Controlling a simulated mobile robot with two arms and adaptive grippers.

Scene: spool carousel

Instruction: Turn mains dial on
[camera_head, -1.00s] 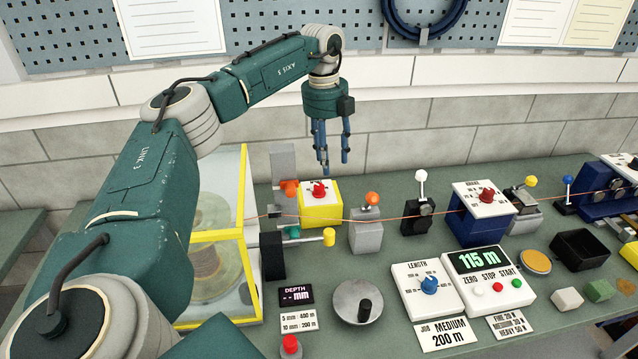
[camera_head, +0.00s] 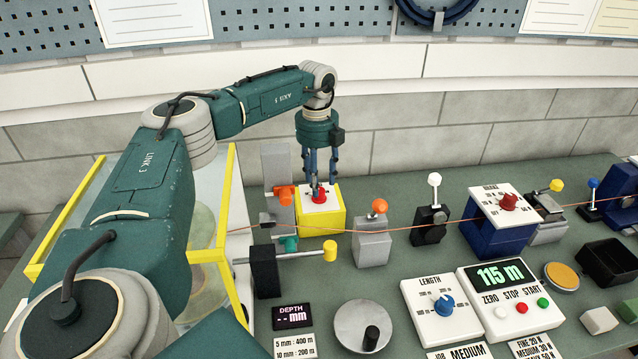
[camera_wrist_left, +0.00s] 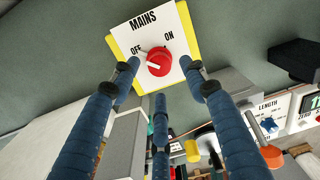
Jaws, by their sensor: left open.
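The mains dial (camera_wrist_left: 159,62) is a red knob on a white plate marked MAINS, OFF and ON, on top of a yellow box (camera_head: 331,222). In the left wrist view its white pointer line is on the OFF side. The red knob also shows in the head view (camera_head: 319,197), partly covered by the fingers. My left gripper (camera_head: 320,182) points down just above the dial, open, with its fingers spread around the knob. I cannot tell if any finger touches it. My right gripper is not in view.
A grey post with an orange knob (camera_head: 284,192) stands close left of the box. A grey block with an orange ball lever (camera_head: 373,240) stands to the right. A yellow-ended handle (camera_head: 330,251) lies in front. A thin copper wire (camera_head: 460,220) runs across the bench.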

